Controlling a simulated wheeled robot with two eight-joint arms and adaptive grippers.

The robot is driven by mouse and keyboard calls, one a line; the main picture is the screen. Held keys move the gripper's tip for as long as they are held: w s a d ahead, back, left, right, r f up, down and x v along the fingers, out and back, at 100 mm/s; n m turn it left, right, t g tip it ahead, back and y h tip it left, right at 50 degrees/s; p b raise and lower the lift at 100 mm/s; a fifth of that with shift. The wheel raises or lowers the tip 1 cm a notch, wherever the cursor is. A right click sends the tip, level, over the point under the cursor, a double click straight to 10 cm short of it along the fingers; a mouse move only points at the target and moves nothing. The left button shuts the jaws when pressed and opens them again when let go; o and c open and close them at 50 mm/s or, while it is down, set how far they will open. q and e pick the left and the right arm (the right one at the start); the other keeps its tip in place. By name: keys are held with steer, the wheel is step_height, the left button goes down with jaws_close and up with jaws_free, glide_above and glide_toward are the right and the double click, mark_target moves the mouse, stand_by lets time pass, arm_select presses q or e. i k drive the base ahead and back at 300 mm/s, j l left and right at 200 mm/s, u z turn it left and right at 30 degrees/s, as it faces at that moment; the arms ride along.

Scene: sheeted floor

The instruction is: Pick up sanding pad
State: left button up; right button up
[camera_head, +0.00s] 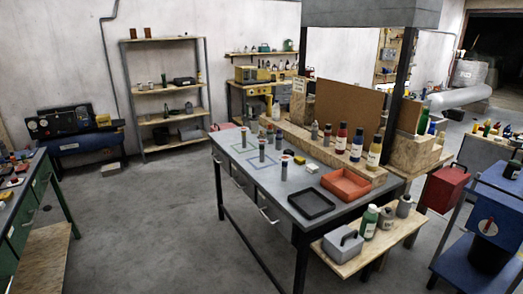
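I cannot clearly identify a sanding pad. A small yellow block (299,159) and a small pale block (312,168) lie on the grey workbench (262,190) in the middle of the view. Either could be a pad, but they are too small to tell. Neither of my grippers is in view, and nothing touches these blocks.
The workbench also holds a black tray (310,204), an orange tray (345,184) and upright cylinders. Bottles line its raised wooden back. A low side shelf carries a grey box (342,245) and a green bottle (369,222). The floor (150,215) left of the bench is clear.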

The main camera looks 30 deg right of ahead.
mark_target(289, 152)
steer(key=i+z, duration=0.1)
steer(key=z, duration=1.5)
steer(key=i+j+z, duration=0.45)
steer(key=j, duration=0.3)
steer(key=i+j+z, duration=0.2)
steer(key=j, duration=0.25)
steer(key=i+j, duration=0.2)
steer(key=j, duration=0.15)
steer(key=i+j, duration=0.15)
steer(key=j, duration=0.2)
steer(key=i+j+z, duration=0.1)
steer(key=j, duration=0.25)
steer(key=i+j, duration=0.25)
steer(key=j, duration=0.15)
steer(key=i+j, duration=0.15)
steer(key=j, duration=0.2)
steer(key=i+j, duration=0.15)
steer(key=j, duration=0.2)
steer(key=i+j+z, duration=0.1)
steer(key=j, duration=0.3)
steer(key=i+j, duration=0.25)
steer(key=j, duration=0.1)
